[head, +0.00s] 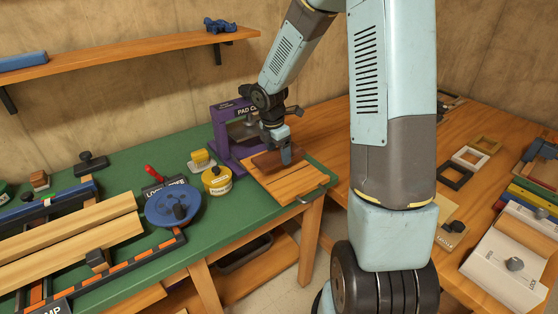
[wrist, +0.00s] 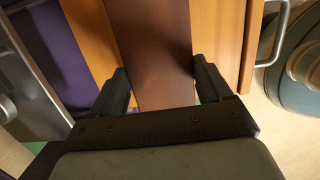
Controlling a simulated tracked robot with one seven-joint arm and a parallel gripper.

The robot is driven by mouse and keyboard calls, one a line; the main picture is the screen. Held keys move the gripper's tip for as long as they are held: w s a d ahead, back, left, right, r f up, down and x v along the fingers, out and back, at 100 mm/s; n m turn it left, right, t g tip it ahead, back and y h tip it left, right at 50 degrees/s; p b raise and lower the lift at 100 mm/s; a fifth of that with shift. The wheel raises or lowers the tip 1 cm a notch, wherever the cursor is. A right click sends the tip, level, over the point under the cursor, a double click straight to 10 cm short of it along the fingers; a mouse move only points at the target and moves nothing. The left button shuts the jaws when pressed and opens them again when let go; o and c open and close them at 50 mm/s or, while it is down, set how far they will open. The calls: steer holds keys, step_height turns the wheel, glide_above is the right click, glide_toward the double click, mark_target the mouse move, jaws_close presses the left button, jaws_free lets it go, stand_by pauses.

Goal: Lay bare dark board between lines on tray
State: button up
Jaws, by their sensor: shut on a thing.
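The dark brown board (head: 266,161) is bare and lies flat over the far part of the light wooden tray (head: 290,190) at the bench's right end. My gripper (head: 287,156) points down and is shut on the board. In the wrist view the board (wrist: 150,35) runs between both fingers of my gripper (wrist: 163,78), with lighter tray wood (wrist: 215,35) on both sides. A thin dark line crosses the tray in front of the board in the head view. The board hides any line beneath it. I cannot tell whether the board touches the tray.
A purple press frame (head: 222,140) stands close behind and left of the tray. A yellow tin (head: 217,181) and a blue round clamp (head: 172,205) stand left. A metal handle (head: 313,194) is on the tray's front right edge.

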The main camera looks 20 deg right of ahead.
mark_target(279, 153)
steer(key=shift+w+d+f, duration=0.3)
steer(key=shift+f, duration=1.8)
steer(key=shift+f, duration=0.1)
steer(key=o, duration=1.1)
steer(key=shift+c, duration=0.2)
